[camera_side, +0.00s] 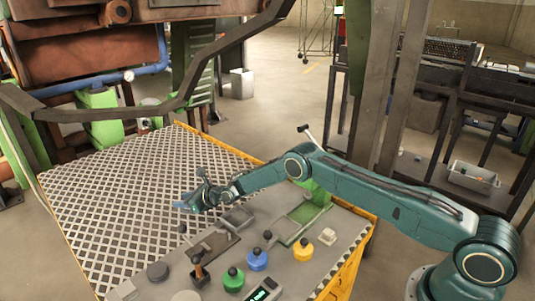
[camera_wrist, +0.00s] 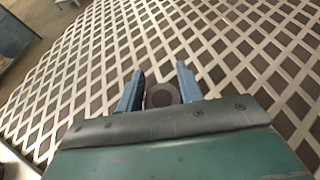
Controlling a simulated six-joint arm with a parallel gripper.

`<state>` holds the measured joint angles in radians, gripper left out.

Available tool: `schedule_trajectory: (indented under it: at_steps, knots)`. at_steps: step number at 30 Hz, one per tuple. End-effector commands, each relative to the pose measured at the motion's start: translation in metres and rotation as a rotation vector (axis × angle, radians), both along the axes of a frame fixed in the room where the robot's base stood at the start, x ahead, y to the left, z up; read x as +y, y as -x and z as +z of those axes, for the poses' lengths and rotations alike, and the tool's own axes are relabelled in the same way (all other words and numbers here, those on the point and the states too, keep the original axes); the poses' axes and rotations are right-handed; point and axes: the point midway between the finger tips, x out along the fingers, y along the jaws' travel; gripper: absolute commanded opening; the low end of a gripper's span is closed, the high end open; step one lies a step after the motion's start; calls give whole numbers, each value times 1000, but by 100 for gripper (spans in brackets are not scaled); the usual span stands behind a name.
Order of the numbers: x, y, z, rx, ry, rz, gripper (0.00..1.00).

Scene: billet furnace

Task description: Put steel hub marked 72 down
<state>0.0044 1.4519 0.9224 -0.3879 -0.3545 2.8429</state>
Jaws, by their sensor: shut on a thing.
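The steel hub (camera_wrist: 161,96) shows in the wrist view as a small round grey-brown piece between the two blue fingers. My gripper (camera_wrist: 160,88) is shut on it. No number can be read on the hub. In the side view my gripper (camera_side: 188,205) is over the right part of the lattice-patterned deck (camera_side: 120,195), close to the grey control panel. The hub cannot be made out there. I cannot tell how high the hub is above the deck.
The panel holds a lever (camera_side: 198,268), a dark disc (camera_side: 157,271), and green (camera_side: 233,279), blue (camera_side: 257,260) and yellow (camera_side: 303,250) knobbed pieces. A grey tray (camera_side: 237,217) and a green tray (camera_side: 302,220) lie near my arm. The deck's left and middle are clear.

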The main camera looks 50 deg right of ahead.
Motion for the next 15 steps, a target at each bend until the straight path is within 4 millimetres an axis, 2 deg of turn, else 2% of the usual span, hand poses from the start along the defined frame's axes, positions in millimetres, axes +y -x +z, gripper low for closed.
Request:
schedule_trajectory:
  at_steps: [13,14,15]
  knots:
    - [0,-1,-1,-6,-1,0,0]
    - [0,0,-3,-2,0,0,40]
    - [0,0,-3,-2,0,0,48]
